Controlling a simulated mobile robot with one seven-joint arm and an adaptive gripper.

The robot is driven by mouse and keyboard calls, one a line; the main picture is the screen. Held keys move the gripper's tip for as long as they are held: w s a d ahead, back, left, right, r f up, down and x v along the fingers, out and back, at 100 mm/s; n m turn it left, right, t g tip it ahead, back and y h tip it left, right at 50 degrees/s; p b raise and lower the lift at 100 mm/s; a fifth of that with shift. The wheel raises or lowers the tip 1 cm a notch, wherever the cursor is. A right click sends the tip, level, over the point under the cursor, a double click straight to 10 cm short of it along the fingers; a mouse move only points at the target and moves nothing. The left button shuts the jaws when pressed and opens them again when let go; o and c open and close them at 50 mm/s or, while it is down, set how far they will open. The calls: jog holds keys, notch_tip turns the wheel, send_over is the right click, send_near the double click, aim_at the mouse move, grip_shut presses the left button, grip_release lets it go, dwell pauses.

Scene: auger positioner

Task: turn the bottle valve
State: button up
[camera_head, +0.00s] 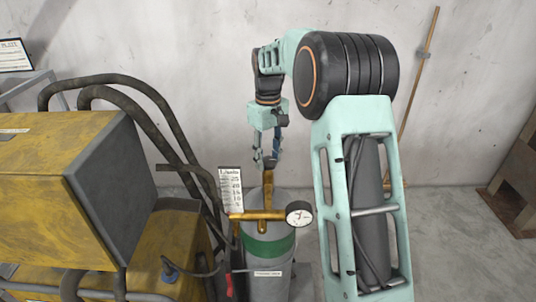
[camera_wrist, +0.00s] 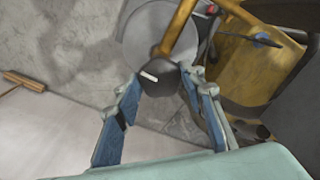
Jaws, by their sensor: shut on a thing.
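The gas bottle (camera_head: 272,277) stands upright in the head view, grey with a green band. A brass fitting (camera_head: 267,188) rises from its top. In the wrist view the bottle valve (camera_wrist: 160,80) is a dark round knob with a white mark, at the end of the brass stem (camera_wrist: 181,32). My gripper (camera_head: 266,158) is above the bottle, pointing down. In the wrist view its blue-padded fingers (camera_wrist: 161,84) are on either side of the knob and shut on it. In the head view the knob is hard to make out between the fingers.
A yellow machine (camera_head: 60,180) with black hoses (camera_head: 150,100) stands close on the left. A wooden pole (camera_head: 418,80) leans on the wall. Floor to the right is clear.

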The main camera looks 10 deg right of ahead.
aim_at(267, 159)
jog(key=n+p, duration=0.1)
jog(key=n, duration=0.5)
jog(key=shift+r, duration=0.1)
jog(key=shift+n, duration=0.3)
dwell(0.3)
jog(key=o, duration=1.1)
jog(key=shift+o, duration=0.2)
notch_tip(267, 159, up, 12)
jog(key=shift+a, duration=0.1)
